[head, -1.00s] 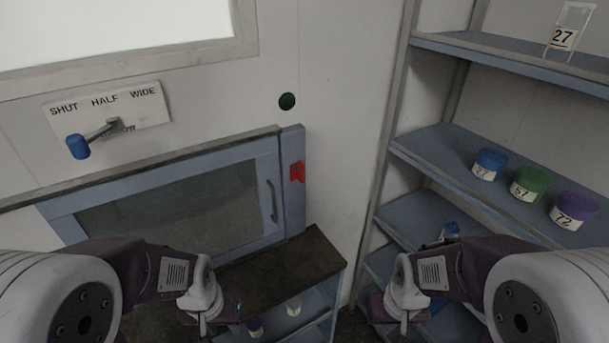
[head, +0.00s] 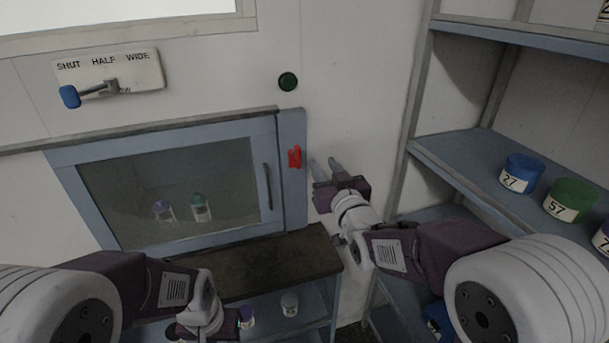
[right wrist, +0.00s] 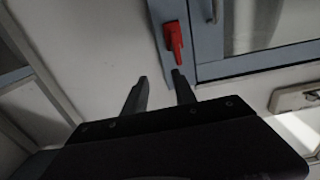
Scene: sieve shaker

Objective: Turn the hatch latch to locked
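The red hatch latch (head: 295,157) sits on the blue frame at the right of the hatch (head: 180,180). In the right wrist view the latch (right wrist: 174,40) stands just beyond the fingertips, nearer the right finger. My right gripper (head: 325,166) is open and empty, to the right of the latch and apart from it. Its two separated fingers also show in the right wrist view (right wrist: 159,80). The hatch door looks closed, with a grey bar handle (head: 267,187). My left gripper (head: 205,325) is low at the bottom, its fingers not clear.
A dark ledge (head: 270,265) lies below the hatch, with containers on a shelf under it. Two bottles (head: 180,209) show behind the glass. Shelving with numbered jars (head: 522,173) stands at right.

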